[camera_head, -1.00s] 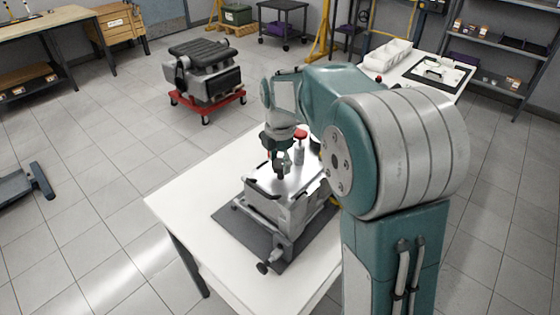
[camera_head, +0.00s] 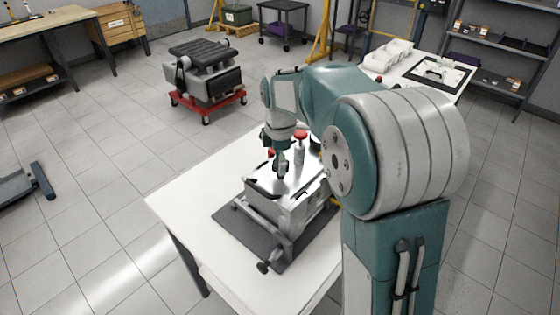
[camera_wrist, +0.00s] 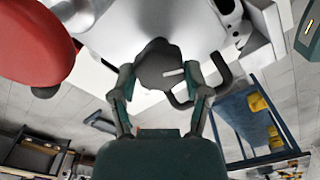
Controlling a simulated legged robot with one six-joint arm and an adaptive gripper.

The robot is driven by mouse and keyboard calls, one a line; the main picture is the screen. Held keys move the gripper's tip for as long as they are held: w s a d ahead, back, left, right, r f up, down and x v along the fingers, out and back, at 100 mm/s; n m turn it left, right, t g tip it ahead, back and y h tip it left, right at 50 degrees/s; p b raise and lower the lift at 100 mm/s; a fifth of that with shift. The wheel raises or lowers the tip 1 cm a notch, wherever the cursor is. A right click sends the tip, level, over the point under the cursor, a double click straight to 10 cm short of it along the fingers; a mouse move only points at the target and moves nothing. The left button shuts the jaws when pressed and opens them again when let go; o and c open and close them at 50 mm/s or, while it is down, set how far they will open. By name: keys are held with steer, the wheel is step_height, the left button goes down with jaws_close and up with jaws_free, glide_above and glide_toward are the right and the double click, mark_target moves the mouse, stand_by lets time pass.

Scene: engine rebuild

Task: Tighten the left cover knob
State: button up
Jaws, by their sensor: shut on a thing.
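The engine unit (camera_head: 290,208) sits on a dark mat on the white table, with a shiny metal cover (camera_head: 305,172) on top. In the wrist view my gripper (camera_wrist: 164,78) is shut on a dark lobed knob (camera_wrist: 158,62) that bears a short white mark, at the edge of the cover. The fingers are on either side of this left cover knob. In the head view my gripper (camera_head: 281,168) points down at the cover, and its fingers hide most of the knob. A red-topped post (camera_head: 300,137) stands on the cover; a large red cap (camera_wrist: 30,45) is close in the wrist view.
The white table (camera_head: 185,205) has bare room left of the dark mat (camera_head: 238,230). A second engine (camera_head: 205,75) stands on a red dolly. A side table (camera_head: 415,70) holds white bins at the back right.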

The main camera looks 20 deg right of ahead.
steer(key=m, duration=0.7)
steer(key=shift+f, duration=0.2)
steer(key=m, duration=0.8)
steer(key=shift+m, duration=0.3)
steer(key=m, duration=0.3)
steer(key=shift+m, duration=0.4)
steer(key=m, duration=0.4)
steer(key=shift+d, duration=0.1)
steer(key=m, duration=0.4)
steer(key=shift+m, duration=1.9)
